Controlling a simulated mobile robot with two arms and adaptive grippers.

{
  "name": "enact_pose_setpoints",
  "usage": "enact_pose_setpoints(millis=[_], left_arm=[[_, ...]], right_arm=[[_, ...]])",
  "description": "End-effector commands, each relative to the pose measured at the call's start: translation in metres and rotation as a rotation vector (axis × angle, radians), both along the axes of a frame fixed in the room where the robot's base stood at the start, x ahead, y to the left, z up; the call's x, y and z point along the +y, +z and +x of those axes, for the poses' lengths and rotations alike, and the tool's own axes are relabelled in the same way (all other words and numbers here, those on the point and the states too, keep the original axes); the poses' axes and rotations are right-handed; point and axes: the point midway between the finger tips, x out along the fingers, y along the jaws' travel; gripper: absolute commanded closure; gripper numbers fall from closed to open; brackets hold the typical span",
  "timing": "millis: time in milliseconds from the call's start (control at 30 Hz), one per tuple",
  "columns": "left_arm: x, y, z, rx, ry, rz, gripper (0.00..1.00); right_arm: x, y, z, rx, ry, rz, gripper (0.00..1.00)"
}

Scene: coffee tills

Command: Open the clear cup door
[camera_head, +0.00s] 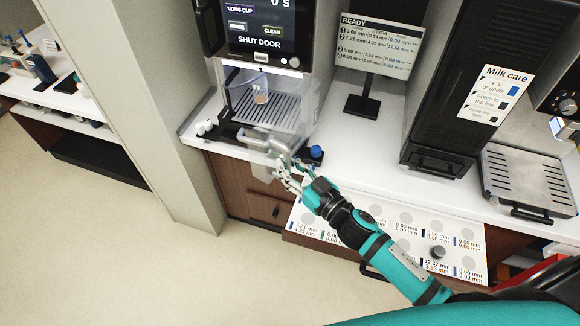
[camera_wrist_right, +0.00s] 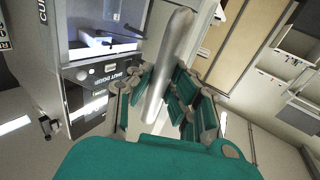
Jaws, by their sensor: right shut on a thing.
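The coffee machine (camera_head: 258,50) has a screen reading "SHUT DOOR". The clear cup door is hard to make out; a faint see-through panel (camera_head: 262,172) shows below the machine's front edge. A grey metal bar handle (camera_head: 258,136) sits low in front of the cup bay. My right gripper (camera_head: 284,170) is shut on this handle at its right end. In the right wrist view the handle (camera_wrist_right: 170,65) runs between the fingers of my right gripper (camera_wrist_right: 166,88). My left gripper is not in view.
A drip grid (camera_head: 270,108) lies under the cup. A blue-topped knob (camera_head: 316,152) is close to the right gripper. A small display (camera_head: 376,45) stands on the white counter (camera_head: 350,140). A grey wall post (camera_head: 150,110) is left of the machine.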

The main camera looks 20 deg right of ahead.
Motion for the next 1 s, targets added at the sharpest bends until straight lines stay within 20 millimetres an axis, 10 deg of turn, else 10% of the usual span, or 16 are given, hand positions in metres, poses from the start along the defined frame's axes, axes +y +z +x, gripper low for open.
enact_pose_setpoints(millis=[633, 867, 1000], left_arm=[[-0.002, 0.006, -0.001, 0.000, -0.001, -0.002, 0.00], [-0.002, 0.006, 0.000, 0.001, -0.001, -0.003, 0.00], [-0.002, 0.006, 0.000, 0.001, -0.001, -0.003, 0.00]], right_arm=[[-0.056, 0.001, -0.019, -0.002, 0.001, 0.001, 1.00], [-0.056, 0.001, -0.019, -0.001, 0.001, 0.002, 0.59], [-0.055, 0.001, -0.019, -0.001, 0.001, 0.002, 0.57]])
